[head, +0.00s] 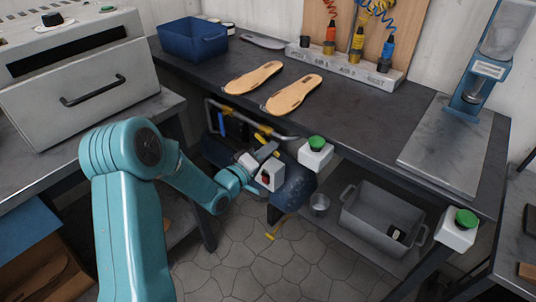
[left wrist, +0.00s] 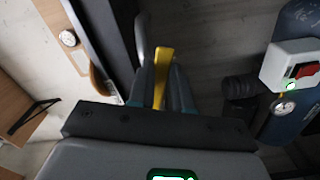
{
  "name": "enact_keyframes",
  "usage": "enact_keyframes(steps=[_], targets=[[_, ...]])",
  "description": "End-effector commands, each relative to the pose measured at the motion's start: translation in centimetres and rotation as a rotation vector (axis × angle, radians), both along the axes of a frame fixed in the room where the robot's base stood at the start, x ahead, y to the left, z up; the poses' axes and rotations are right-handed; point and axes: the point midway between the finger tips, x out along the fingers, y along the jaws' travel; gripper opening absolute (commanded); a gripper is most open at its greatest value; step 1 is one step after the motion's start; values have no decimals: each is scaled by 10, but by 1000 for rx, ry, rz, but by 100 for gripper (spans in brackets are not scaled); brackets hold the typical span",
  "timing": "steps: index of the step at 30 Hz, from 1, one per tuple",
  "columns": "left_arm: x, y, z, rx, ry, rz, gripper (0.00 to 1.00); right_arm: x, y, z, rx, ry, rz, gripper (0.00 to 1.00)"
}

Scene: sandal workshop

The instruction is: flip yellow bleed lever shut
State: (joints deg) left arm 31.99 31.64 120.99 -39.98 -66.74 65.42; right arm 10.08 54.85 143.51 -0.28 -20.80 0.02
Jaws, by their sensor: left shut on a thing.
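My left gripper (head: 264,152) reaches in under the front edge of the workbench, beside the blue tank. In the left wrist view its two fingers (left wrist: 166,90) are closed around a yellow lever (left wrist: 161,62), which runs lengthwise between them. In the head view a yellow piece (head: 262,138) shows just behind the fingers, by a grey pipe (head: 281,136). The fingers hide part of the lever, so I cannot tell its angle to the pipe. My right gripper is not in view.
A blue tank (head: 294,190) with a white switch box (head: 266,174) stands close by; a gauge (left wrist: 285,108) shows on it. The workbench (head: 350,125) overhangs. A small yellow piece (head: 270,237) is below the tank.

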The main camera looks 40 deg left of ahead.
Motion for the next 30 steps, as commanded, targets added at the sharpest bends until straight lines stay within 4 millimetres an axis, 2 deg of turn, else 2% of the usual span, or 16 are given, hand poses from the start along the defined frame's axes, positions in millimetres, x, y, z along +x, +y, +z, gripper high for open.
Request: enact_keyframes(steps=[1,12,24,30], targets=[[0,1,-8,36,-6,0,0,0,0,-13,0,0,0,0],[0,11,-24,373,-32,1,0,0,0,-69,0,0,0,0],[2,26,-34,752,-60,1,0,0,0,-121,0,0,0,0],[2,35,-35,923,-73,1,0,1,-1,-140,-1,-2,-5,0]])
